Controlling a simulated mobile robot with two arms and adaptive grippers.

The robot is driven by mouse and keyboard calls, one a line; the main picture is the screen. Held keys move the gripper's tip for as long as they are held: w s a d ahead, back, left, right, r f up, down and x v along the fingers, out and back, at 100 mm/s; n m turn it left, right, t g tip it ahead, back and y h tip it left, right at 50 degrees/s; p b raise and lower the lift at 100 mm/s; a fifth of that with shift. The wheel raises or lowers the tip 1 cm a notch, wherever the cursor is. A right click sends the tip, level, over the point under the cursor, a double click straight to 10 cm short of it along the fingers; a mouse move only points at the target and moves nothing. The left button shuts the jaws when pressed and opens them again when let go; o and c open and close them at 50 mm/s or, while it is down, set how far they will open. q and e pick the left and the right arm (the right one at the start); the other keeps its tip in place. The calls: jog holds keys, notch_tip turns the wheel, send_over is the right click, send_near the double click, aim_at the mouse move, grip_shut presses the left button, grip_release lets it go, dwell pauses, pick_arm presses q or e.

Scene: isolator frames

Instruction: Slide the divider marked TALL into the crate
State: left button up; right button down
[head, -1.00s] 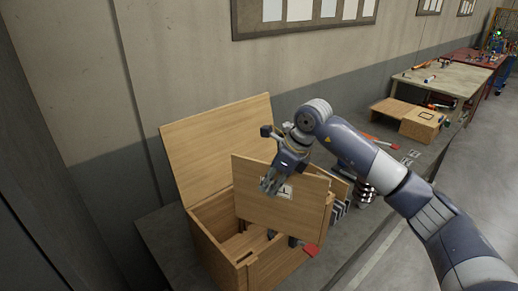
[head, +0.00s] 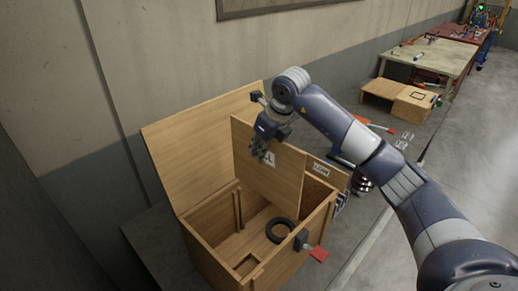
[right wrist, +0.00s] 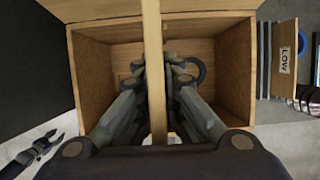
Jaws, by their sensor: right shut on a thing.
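The wooden crate (head: 213,262) stands on the bench with its lid open. My right gripper (head: 263,153) is shut on the upper part of a wooden divider (head: 285,178), which is upright over the crate's opening. The divider's label is mostly hidden by the fingers, so I cannot read it. In the right wrist view the divider (right wrist: 153,50) shows edge-on between my fingers, across the crate. I cannot tell whether its edges sit in the crate's grooves (head: 239,206).
A black ring (head: 279,231) lies on the crate's floor. A red tab (head: 319,254) sticks out at the front wall. A panel marked LOW (right wrist: 284,62) stands right of the crate.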

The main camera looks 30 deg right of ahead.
aim_at(264, 167)
pick_arm(q)
jog(key=f+b, duration=0.2)
jog(key=w+f+b, duration=0.1)
jog(key=f+b, duration=0.1)
jog(key=shift+a+f+b, duration=0.1)
jog(key=shift+f+b, duration=0.2)
jog(key=shift+f, duration=0.05)
pick_arm(e)
jog(key=f, duration=0.6)
jog(key=shift+w, duration=0.2)
pick_arm(q)
jog(key=shift+w, duration=0.15)
jog(key=shift+w, duration=0.45)
jog(key=shift+s+f, duration=0.2)
dwell(0.5)
